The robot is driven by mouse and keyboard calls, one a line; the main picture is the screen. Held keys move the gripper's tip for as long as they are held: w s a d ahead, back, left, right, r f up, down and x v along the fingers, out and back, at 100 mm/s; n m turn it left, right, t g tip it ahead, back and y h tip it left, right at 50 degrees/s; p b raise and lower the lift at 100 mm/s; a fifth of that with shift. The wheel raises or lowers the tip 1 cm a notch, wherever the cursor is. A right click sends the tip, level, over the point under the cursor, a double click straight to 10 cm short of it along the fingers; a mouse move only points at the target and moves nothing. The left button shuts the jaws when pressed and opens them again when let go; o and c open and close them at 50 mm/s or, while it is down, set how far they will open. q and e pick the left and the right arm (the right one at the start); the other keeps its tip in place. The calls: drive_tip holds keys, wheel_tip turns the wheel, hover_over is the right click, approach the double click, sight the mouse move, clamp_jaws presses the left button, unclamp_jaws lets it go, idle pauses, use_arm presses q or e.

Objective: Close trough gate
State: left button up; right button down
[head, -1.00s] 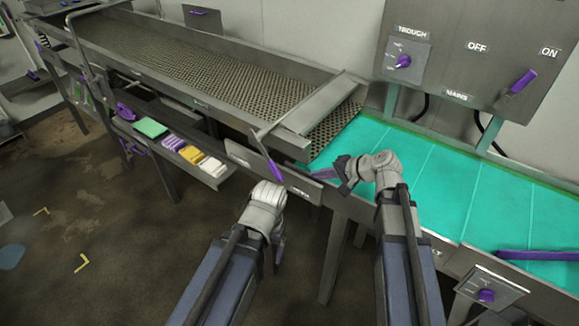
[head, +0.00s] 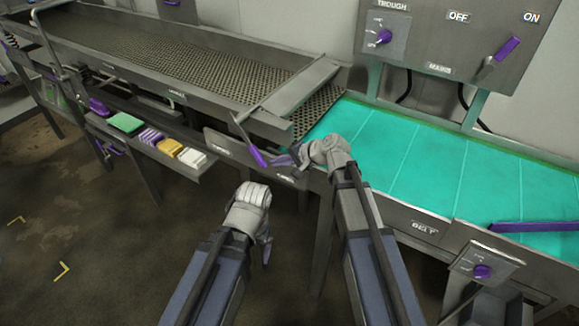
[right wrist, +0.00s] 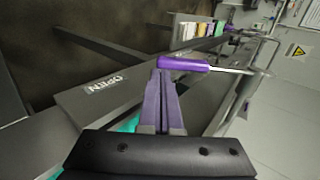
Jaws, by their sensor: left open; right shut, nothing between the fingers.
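The trough gate (head: 295,88) is a grey metal plate across the right end of the perforated trough (head: 185,62). The right wrist view shows this handle (right wrist: 183,64) and an OPEN label (right wrist: 103,85). My right gripper (head: 280,160) is shut and empty, its fingertips just right of the handle. In the right wrist view its fingers (right wrist: 160,88) end close to the handle; I cannot tell whether they touch. My left gripper (head: 266,250) is low, away from the lever, its fingers mostly hidden.
A green belt (head: 440,165) runs right of the trough. A control panel (head: 450,40) with purple knob and switch stands behind it. A belt knob box (head: 482,268) is at lower right. A shelf (head: 195,172) with coloured cloths is under the trough.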

sight(266, 164)
drive_tip(key=shift+b+x, duration=0.55)
drive_tip(key=shift+x, duration=0.9)
